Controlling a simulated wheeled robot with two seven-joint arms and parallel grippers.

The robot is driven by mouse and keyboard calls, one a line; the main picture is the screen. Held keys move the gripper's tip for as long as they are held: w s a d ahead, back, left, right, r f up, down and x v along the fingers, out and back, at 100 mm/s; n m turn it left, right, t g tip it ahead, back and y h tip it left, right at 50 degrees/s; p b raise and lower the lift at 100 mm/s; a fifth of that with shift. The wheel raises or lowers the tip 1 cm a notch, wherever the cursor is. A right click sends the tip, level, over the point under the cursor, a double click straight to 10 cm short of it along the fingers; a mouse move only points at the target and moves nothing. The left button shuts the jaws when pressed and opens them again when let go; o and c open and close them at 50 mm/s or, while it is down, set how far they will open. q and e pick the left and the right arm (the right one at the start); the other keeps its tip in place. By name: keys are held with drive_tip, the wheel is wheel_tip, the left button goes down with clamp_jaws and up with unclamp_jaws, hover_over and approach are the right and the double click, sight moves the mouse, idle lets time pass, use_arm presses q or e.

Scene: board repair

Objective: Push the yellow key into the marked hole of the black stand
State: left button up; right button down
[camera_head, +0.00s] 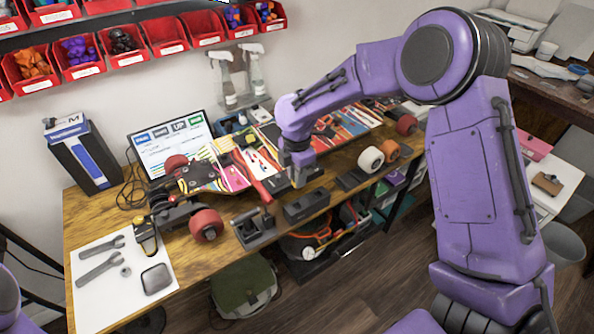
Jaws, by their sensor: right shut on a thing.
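My right gripper (298,180) reaches down from the upper right over the front of the wooden table. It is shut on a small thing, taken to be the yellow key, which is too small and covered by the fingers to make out. A black stand (306,207), a low dark block, sits at the table's front edge just below the fingertips. Its holes and mark are too small to tell. I cannot tell whether the key touches the stand. My left gripper is not in view; only a bit of purple arm shows at the left edge.
A dark vise-like device (255,230) stands left of the stand, and a dark block (352,180) lies right of it. Skateboard parts with red wheels (206,226) and loose white and orange wheels (371,160) are close. A white mat (95,305) with wrenches lies at left.

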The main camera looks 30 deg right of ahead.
drive_tip(key=shift+f+b, duration=1.15)
drive_tip(key=shift+f, duration=1.9)
drive_tip(key=shift+f, duration=0.75)
drive_tip(key=shift+p, duration=0.35)
drive_tip(key=shift+f, duration=0.4)
drive_tip(key=shift+p, duration=0.4)
drive_tip(key=shift+f, duration=0.55)
idle(0.3)
